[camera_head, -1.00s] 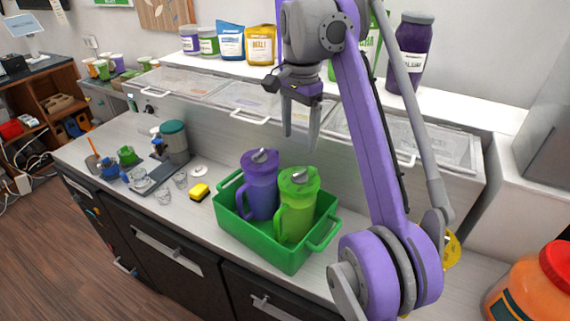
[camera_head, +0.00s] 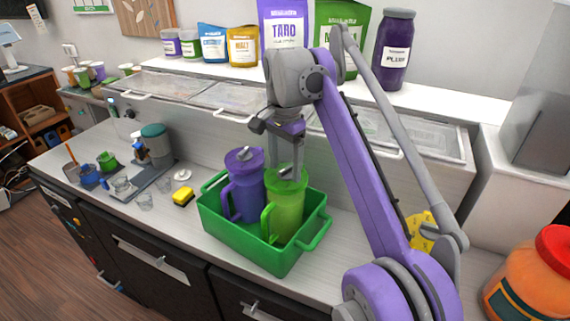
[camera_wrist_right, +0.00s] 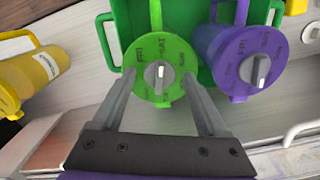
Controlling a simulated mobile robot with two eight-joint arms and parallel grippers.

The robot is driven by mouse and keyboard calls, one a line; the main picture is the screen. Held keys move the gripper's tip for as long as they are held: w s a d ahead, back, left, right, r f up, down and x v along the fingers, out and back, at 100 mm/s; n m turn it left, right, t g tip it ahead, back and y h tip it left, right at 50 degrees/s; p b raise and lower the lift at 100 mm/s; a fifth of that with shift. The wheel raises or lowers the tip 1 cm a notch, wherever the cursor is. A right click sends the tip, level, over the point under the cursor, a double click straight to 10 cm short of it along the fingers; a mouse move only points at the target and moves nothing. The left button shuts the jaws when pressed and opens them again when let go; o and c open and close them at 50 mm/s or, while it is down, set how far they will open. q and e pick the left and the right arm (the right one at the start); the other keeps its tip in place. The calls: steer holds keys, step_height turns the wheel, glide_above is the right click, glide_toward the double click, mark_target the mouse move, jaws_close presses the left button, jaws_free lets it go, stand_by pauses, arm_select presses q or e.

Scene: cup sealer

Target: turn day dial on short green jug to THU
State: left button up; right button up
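The short green jug (camera_head: 286,212) stands upright in a green crate (camera_head: 240,256), beside the taller-looking purple jug (camera_head: 245,195). Its round green lid (camera_wrist_right: 160,92) carries a grey dial (camera_wrist_right: 159,76). FRI and SAT are legible on the lid's far side; the other lettering is hard to read. The dial's bar lies roughly along the picture's vertical. My right gripper (camera_head: 286,160) is just above this lid, pointing down. In the right wrist view my right gripper (camera_wrist_right: 158,77) is open, one finger on each side of the dial, with no visible grip. My left gripper is out of view.
The purple jug's dial (camera_wrist_right: 256,70) is close on the right in the wrist view. Lidded bins (camera_head: 215,97) line the back.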

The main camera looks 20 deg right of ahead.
jaws_close()
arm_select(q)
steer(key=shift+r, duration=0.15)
arm_select(e)
steer(key=n+p, duration=0.2)
steer(key=n, duration=0.2)
steer(key=shift+r, duration=0.15)
steer(key=n+p, duration=0.1)
steer(key=n, duration=0.4)
steer(key=shift+d+n+p, duration=0.1)
steer(key=shift+n+p, duration=0.2)
steer(key=shift+p, duration=0.05)
steer(key=n+p, duration=0.1)
steer(key=n, duration=0.4)
steer(key=shift+d, duration=0.1)
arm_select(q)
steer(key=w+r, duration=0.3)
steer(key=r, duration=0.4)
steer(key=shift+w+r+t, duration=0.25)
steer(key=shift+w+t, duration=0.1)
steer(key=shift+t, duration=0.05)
arm_select(e)
steer(key=shift+n, duration=2.5)
